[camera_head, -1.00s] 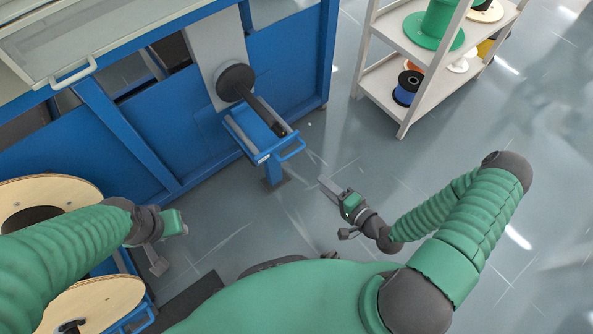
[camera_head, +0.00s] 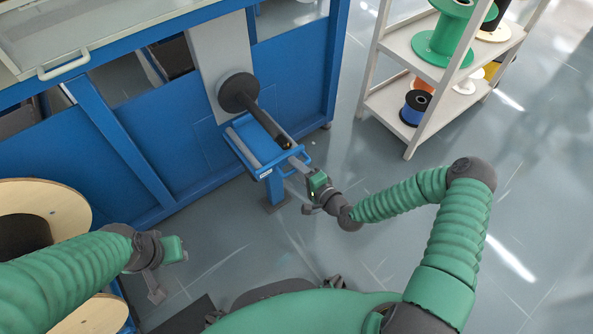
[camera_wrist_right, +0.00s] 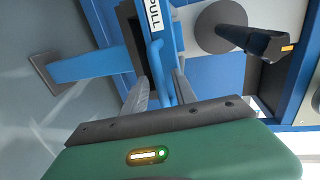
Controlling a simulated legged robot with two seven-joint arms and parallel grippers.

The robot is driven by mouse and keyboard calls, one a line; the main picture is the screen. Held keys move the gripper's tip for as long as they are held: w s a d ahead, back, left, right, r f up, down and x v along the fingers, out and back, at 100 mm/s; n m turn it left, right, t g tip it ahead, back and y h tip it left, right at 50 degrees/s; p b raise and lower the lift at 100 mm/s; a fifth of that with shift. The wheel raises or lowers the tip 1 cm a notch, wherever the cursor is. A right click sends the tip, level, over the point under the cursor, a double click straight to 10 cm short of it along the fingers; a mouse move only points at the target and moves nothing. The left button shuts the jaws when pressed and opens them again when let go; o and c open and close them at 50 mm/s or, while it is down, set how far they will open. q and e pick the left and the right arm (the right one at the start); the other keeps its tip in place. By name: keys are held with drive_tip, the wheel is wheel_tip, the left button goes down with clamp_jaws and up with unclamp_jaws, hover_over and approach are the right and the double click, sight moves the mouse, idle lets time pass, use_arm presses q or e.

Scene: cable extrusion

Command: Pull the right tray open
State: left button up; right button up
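The right tray (camera_head: 243,146) is a narrow blue tray on the front of the blue machine, below a black spindle. Its blue loop handle (camera_head: 288,171) faces me. My right gripper (camera_head: 301,164) is at this handle. In the right wrist view the handle (camera_wrist_right: 158,65) passes between the two grey fingers (camera_wrist_right: 160,92), which are apart with gaps beside the bar. A "PULL" label (camera_wrist_right: 153,12) shows on the tray front. My left gripper (camera_head: 168,262) hangs at the lower left, away from the tray; its finger opening is unclear.
A black spindle (camera_head: 262,118) sticks out above the tray. A blue post with a foot (camera_head: 274,203) stands beneath it. A grey shelf (camera_head: 390,105) with cable spools is at the right. Wooden reels (camera_head: 70,200) are at the lower left. Floor before the tray is clear.

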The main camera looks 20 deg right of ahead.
clamp_jaws()
drive_tip(key=shift+s+f, duration=0.1)
drive_tip(key=shift+s, duration=0.05)
idle(1.3)
